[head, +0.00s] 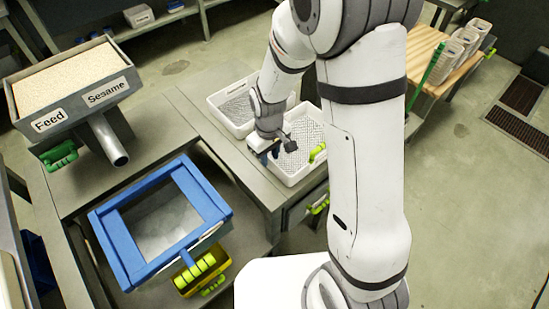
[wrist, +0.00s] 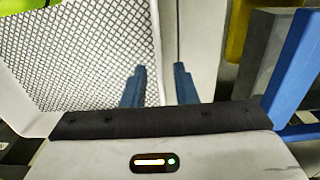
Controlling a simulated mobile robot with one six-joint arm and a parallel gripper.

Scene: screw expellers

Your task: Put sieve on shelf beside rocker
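The sieve (head: 309,136), a white tray with a mesh floor and a green handle, sits on the grey bench at centre. Its mesh (wrist: 85,50) fills the left of the wrist view. My gripper (head: 275,150) is at the sieve's near left side. In the wrist view my gripper (wrist: 160,86) has its two blue fingers apart, with white sieve wall showing between them; whether they touch it I cannot tell. The blue-framed box (head: 222,205), seemingly the rocker, stands left of the bench. A grey shelf surface (head: 255,250) shows low beside it.
A second white tray (head: 216,105) stands behind the sieve. A feed hopper (head: 70,85) labelled Sesame is at left. A yellow tray with green rollers (head: 203,270) sits under the blue box. A wooden table (head: 428,42) with white containers is at back right.

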